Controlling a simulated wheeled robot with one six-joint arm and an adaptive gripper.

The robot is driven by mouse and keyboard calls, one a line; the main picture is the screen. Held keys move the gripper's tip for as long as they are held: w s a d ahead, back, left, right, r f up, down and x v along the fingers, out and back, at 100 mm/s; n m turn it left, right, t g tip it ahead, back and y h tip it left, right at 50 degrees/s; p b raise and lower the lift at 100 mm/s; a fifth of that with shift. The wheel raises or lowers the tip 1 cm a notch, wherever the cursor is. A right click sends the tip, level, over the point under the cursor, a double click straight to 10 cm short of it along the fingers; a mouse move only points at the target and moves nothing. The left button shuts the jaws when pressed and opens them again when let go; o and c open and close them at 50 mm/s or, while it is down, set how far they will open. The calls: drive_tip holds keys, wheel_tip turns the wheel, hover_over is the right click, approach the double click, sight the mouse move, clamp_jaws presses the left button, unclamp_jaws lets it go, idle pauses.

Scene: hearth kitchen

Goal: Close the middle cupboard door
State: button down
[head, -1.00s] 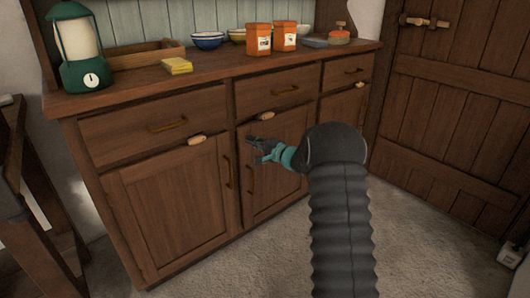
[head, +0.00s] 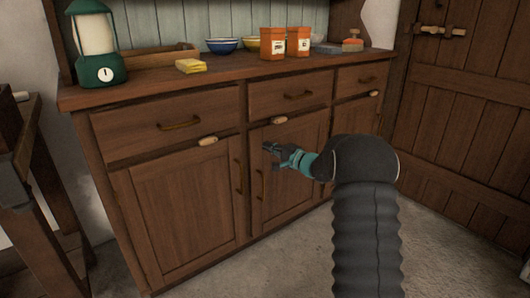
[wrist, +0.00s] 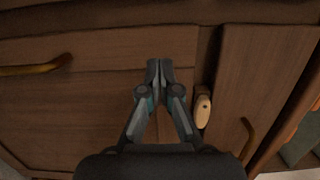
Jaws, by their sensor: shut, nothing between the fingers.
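My gripper (head: 267,147) is shut and empty in front of the door's upper left part. In the wrist view, turned sideways, my gripper (wrist: 160,64) has its fingertips together over the door panel (wrist: 85,110). The door's pull (wrist: 38,69) shows at left there. A pale wooden turn-button (wrist: 203,108) lies beside the fingers; whether the fingertips touch the door is unclear.
A drawer (head: 290,95) sits above the door. The left cupboard door (head: 180,205) looks shut. The counter carries a lantern (head: 95,45), a yellow sponge (head: 190,66), bowls and orange canisters (head: 273,44). A dark wooden stand (head: 40,190) is at left; floor is clear in front.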

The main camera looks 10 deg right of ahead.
drive_tip(key=s+a+v, duration=0.1)
drive_tip(key=v, duration=0.9)
drive_tip(key=s+a+f+g, duration=0.5)
drive_tip(key=s+f+g, duration=0.1)
drive_tip(key=s+f, duration=0.25)
drive_tip(key=s+a+n+g+h+p, duration=0.25)
drive_tip(key=s+g, duration=0.35)
drive_tip(key=s, duration=0.7)
drive_tip(key=s+d+r+n+h+p, duration=0.1)
drive_tip(key=s+r+n+h, duration=0.25)
drive_tip(key=s, duration=0.45)
drive_tip(key=s+r+n+h+p, duration=0.1)
drive_tip(key=s+r+n+h, duration=0.15)
drive_tip(key=s+r, duration=0.45)
drive_tip(key=s+a+r+n+t+h+p, duration=0.1)
drive_tip(key=s+r+n+t+h+p, duration=0.1)
drive_tip(key=s+r, duration=0.5)
drive_tip(key=shift+s+a+t+p, duration=0.2)
drive_tip(key=shift+s+t+p, duration=0.25)
drive_tip(key=shift+p, duration=0.2)
